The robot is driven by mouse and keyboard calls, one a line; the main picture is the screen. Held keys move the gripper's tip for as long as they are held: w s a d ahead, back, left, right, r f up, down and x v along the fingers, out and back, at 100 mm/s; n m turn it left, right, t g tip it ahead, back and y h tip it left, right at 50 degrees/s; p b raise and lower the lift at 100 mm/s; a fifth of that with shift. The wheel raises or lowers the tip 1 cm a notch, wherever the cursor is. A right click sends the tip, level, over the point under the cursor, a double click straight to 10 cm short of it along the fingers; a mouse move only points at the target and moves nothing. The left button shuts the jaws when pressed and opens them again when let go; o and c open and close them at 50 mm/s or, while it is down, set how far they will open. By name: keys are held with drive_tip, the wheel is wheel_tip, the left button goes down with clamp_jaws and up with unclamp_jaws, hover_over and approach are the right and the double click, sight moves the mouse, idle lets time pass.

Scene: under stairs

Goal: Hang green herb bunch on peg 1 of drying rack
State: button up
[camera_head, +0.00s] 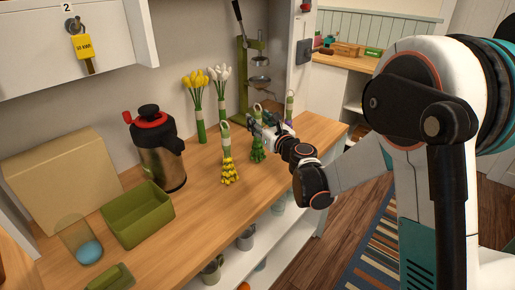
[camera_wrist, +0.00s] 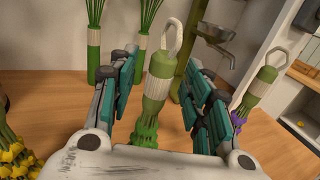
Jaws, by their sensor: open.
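The green herb bunch (camera_wrist: 157,85) stands upright on the wooden counter, with a pale wrapped band and a white loop on top. In the head view its green leafy end (camera_head: 257,152) shows below my gripper (camera_head: 264,131), which partly hides it. In the wrist view my gripper (camera_wrist: 161,72) is open, with one teal finger on each side of the bunch. Whether the fingers touch it I cannot tell. No drying rack peg marked 1 is in view.
A yellow-flowered bunch (camera_head: 229,170) stands at left and a purple-tipped bunch (camera_wrist: 258,88) at right. Yellow and white tulips (camera_head: 222,95) and a green metal stand (camera_head: 243,80) are behind. A red-topped flask (camera_head: 158,150) and a green tray (camera_head: 138,215) occupy the counter's left.

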clamp_jaws()
drive_tip(key=shift+r, duration=0.1)
wheel_tip(320, 180, up, 20)
drive_tip(key=p, duration=0.7)
idle(0.5)
